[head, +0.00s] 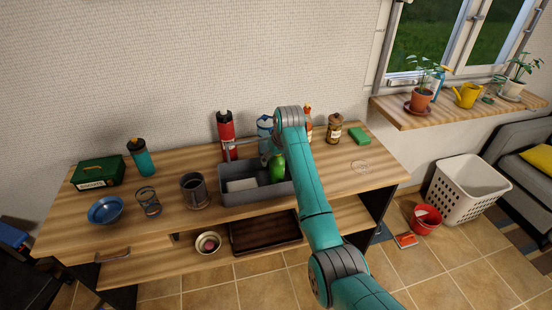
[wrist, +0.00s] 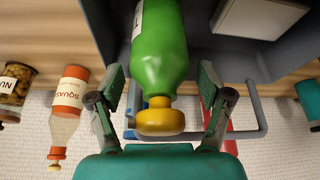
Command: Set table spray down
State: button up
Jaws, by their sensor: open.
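A green bottle with a yellow cap (wrist: 160,55) shows in the wrist view between my open gripper's fingers (wrist: 160,88), with a gap on each side. In the head view the green bottle (head: 277,168) is at the grey caddy (head: 262,195) on the wooden table (head: 340,182). Its lower part is hidden there, so I cannot tell whether it touches the caddy floor. The caddy's wall and handle (wrist: 262,112) also show in the wrist view. My gripper is mostly hidden behind my arm in the head view. A blue spray bottle (head: 441,82) stands on the windowsill.
A red bottle (head: 226,136), a squash bottle (wrist: 70,100) and a nut jar (head: 334,128) stand behind or beside the caddy. A dark mug (head: 194,190), a glass (head: 148,202) and a blue bowl (head: 105,210) are left.

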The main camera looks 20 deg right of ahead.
jog(key=v, duration=1.2)
jog(key=shift+r, duration=0.15)
